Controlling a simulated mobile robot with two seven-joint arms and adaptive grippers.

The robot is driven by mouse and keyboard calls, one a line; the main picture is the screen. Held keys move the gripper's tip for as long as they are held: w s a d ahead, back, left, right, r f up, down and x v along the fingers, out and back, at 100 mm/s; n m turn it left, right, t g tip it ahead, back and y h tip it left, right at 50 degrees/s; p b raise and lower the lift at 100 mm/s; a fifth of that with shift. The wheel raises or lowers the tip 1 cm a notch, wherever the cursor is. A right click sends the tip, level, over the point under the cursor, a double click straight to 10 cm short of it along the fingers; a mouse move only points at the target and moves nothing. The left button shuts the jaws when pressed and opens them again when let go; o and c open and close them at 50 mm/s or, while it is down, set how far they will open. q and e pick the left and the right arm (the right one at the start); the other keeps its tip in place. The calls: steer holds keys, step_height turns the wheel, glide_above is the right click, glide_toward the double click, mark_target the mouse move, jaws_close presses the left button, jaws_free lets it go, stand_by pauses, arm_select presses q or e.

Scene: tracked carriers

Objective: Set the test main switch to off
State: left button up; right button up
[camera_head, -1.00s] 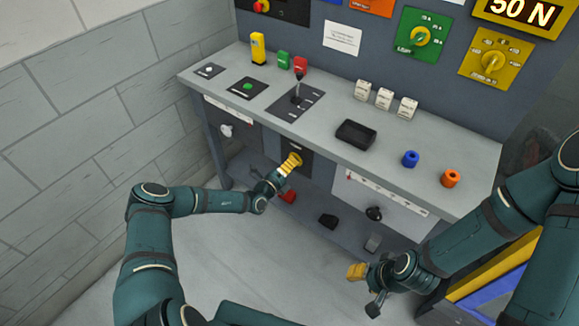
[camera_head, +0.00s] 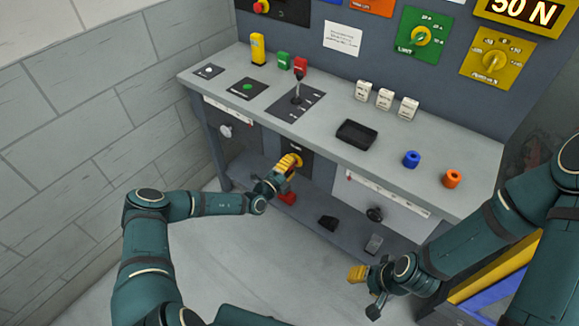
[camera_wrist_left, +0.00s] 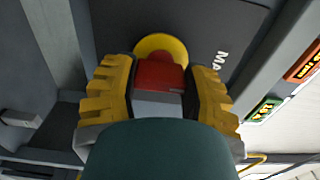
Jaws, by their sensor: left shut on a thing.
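The main switch is a red handle (camera_wrist_left: 160,74) on a yellow round plate (camera_wrist_left: 161,46), set in a dark panel on the bench front; the letters "MA" show beside it in the left wrist view. In the head view the yellow plate (camera_head: 297,160) shows just past my left gripper (camera_head: 286,166). My left gripper's yellow fingers (camera_wrist_left: 160,92) stand on both sides of the red handle and are shut on it. My right gripper (camera_head: 366,281) hangs at the lower right, away from the bench; its finger gap is not clear.
The bench top (camera_head: 330,105) above holds a lever (camera_head: 297,92), a black tray (camera_head: 356,134), and blue (camera_head: 411,159) and orange (camera_head: 452,179) knobs. A black knob (camera_head: 375,214) sits on the drawer front to the right. Red and black items lie on the lower shelf.

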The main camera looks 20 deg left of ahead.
arm_select(q)
steer(key=o, duration=1.2)
steer(key=v, duration=1.2)
